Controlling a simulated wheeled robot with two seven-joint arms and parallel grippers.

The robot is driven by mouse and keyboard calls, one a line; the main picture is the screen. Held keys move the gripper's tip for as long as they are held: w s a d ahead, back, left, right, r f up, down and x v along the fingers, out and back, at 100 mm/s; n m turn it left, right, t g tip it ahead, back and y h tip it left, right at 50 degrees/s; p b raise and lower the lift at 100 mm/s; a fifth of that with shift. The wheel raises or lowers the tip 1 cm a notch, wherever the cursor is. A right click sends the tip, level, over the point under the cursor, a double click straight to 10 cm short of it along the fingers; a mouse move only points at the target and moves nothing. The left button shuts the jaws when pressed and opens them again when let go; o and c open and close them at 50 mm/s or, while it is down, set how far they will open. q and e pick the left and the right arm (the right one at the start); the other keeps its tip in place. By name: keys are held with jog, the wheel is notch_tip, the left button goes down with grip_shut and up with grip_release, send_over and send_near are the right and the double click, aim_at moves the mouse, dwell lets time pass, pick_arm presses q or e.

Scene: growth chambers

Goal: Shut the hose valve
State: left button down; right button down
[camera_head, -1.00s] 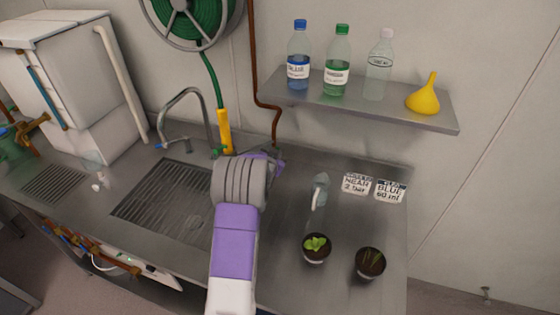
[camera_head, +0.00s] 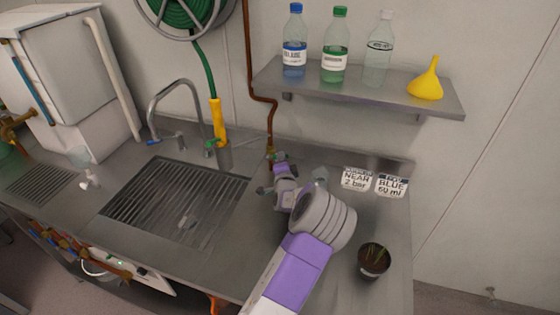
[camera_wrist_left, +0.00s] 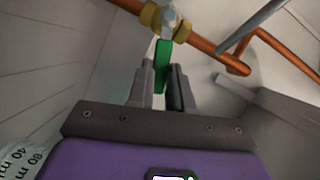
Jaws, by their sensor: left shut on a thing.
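In the left wrist view a green lever (camera_wrist_left: 163,62) sits on a brass valve (camera_wrist_left: 165,17) in a copper pipe. The fingers of my left gripper (camera_wrist_left: 163,78) are on either side of the lever, shut on it. In the head view my left gripper (camera_head: 277,161) is low against the back wall, at the foot of the copper pipe (camera_head: 271,120). There the valve is small and mostly hidden by the gripper. My right gripper is not in view.
The steel sink (camera_head: 180,200), faucet (camera_head: 178,98) and yellow hose nozzle (camera_head: 217,122) stand to the left. The green hose reel (camera_head: 190,15) hangs above. A shelf (camera_head: 350,98) holds bottles and a yellow funnel (camera_head: 427,80). A potted plant (camera_head: 374,260) stands at right.

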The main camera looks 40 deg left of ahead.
pick_arm(q)
jog(key=shift+d+f+m+t+y+b, duration=0.1)
jog(key=shift+f+m+t+y+b, duration=0.4)
jog(key=shift+f+m+b, duration=0.65)
jog(key=shift+r+m, duration=0.15)
jog(key=shift+m, duration=0.2)
jog(key=c, duration=1.3)
grip_release()
notch_tip(320, 180, up, 10)
jog(key=p, duration=0.2)
